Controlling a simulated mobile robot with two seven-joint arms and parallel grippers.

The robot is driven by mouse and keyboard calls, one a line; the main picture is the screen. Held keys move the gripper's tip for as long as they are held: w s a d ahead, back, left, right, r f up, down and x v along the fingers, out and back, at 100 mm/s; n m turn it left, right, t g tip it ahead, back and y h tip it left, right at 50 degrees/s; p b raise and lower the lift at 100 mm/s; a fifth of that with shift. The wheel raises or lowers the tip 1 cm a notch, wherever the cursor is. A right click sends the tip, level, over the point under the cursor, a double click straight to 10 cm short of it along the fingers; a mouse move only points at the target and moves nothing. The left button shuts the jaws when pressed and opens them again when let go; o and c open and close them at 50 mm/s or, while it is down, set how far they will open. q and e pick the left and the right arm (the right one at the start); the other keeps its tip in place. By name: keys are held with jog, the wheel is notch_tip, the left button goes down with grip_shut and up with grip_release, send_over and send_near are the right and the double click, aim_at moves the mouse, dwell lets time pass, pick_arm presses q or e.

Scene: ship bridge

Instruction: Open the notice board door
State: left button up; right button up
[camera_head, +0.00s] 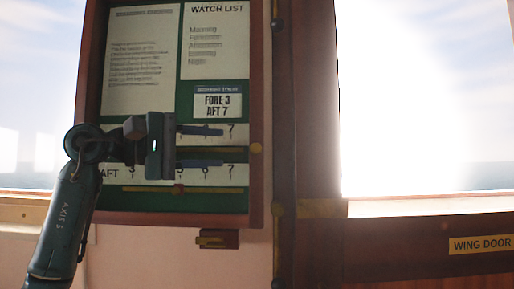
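The notice board (190,200) hangs on the wall at the left of the head view, with a green backing, white sheets and a brown wooden frame. The door looks shut, but I cannot tell for sure. My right gripper is not in view.
A brass and wood fitting (218,240) sits just below the board. A dark vertical post (285,120) stands close to the board's right. Beyond it are a bright window (410,100) and a brown panel with a "WING DOOR" sign (481,245).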

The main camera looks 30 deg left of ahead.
aim_at(256, 155)
pick_arm(q)
jog(key=p+x, duration=0.1)
jog(key=x, duration=0.8)
jog(key=shift+w+d, duration=0.15)
jog(key=shift+c, duration=0.3)
grip_shut()
